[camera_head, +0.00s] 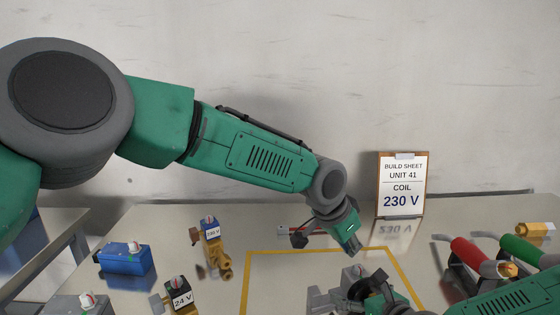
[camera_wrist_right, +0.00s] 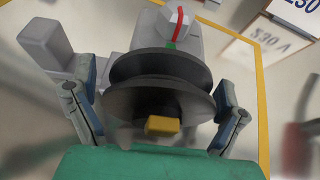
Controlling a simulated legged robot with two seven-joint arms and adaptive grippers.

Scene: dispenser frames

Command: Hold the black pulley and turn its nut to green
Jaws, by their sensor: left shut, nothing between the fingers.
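The black pulley (camera_wrist_right: 162,85) has two wide flanges and lies between the fingers of my right gripper (camera_wrist_right: 158,95) in the right wrist view. The fingers stand beside its edges; I cannot tell whether both touch. A yellow block-like end (camera_wrist_right: 162,126) shows at the pulley's near face. Behind the pulley, a grey part (camera_wrist_right: 175,24) carries a red stripe and a small green mark; I cannot tell if it is the nut. In the head view the pulley (camera_head: 370,283) is largely covered by my right gripper. My left gripper (camera_head: 354,251) is shut and empty just above it.
A yellow outline (camera_head: 262,250) marks the work area. A blue coil unit (camera_head: 124,258), a 230 V unit (camera_head: 211,230) and a 24 V unit (camera_head: 181,296) stand left. A build sheet (camera_head: 402,185) stands behind. Red (camera_head: 470,255) and green (camera_head: 520,249) handled parts are right.

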